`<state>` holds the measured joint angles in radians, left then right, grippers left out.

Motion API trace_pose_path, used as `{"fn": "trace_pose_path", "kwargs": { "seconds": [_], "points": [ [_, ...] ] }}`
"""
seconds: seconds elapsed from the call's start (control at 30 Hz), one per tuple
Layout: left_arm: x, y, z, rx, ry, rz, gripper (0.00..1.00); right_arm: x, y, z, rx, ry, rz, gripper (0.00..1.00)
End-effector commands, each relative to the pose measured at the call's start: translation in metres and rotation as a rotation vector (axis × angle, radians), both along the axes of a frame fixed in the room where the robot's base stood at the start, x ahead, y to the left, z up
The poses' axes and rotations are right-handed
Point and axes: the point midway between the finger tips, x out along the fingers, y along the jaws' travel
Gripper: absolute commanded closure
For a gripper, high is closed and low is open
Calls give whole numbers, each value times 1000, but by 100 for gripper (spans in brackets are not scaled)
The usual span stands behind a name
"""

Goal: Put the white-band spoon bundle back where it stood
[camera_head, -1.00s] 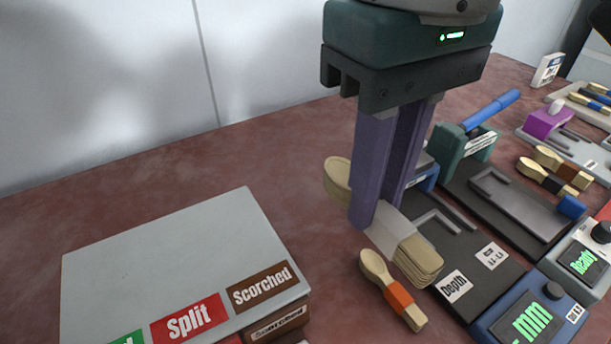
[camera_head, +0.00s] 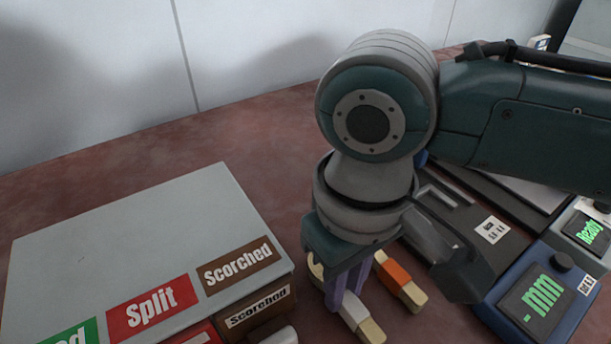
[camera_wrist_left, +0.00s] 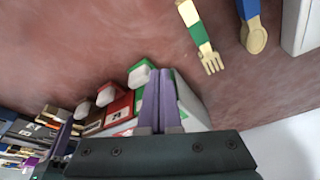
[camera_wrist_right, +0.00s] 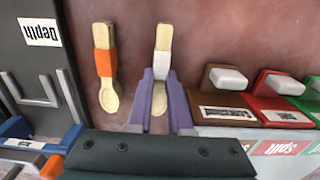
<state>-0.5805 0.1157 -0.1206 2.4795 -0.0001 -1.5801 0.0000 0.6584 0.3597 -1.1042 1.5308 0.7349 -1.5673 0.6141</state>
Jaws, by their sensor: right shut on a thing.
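The white-band spoon bundle (camera_head: 369,331) is pale wood with a white band. In the head view it is low at the table, between the label box and the orange-band spoon bundle (camera_head: 402,279). My right gripper (camera_head: 345,300) is shut on it from above, and the arm hides part of it. In the right wrist view the bundle (camera_wrist_right: 162,38) lies along the gripper's middle, its bowl end between the purple fingers (camera_wrist_right: 160,100). I cannot tell whether it touches the table. My left gripper (camera_wrist_left: 157,88) is shut and empty in the left wrist view.
The grey-topped box (camera_head: 130,230) with Split and Scorched labels is close on the left. The orange-band bundle lies close beside on the right. A dark depth gauge (camera_wrist_right: 40,80) and a blue display unit (camera_head: 540,310) are further right. A green-band fork (camera_wrist_left: 200,40) shows in the left wrist view.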

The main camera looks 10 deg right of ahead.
Motion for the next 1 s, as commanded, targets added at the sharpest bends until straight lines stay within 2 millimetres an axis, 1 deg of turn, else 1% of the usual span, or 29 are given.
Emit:
{"fn": "trace_pose_path", "kwargs": {
  "seconds": [0.03,0.27,0.37,0.4,0.63,0.67,0.87,0.97,1.0],
  "points": [
    [0,1,-1,2,0,-1,100,0,0,-3,0,-1,0,100],
    [0,2,0,8,0,-5,100,0,0,-2,0,-1,0,100],
    [0,2,-1,9,0,-5,100,0,0,-5,0,0,-1,100],
    [0,2,-1,9,0,-5,100,0,0,-5,-1,0,-1,80],
    [0,2,-1,9,-1,-5,100,0,0,-4,0,0,-1,54],
    [0,2,-1,9,-1,-5,100,0,0,-4,0,0,-1,52],
    [0,2,0,7,-1,-4,100,0,0,-4,0,-1,-1,52],
    [0,1,1,5,-1,-3,100,1,0,0,1,-2,1,52],
    [0,1,3,3,-2,-1,100,1,0,5,2,-2,1,52]
  ]
}}
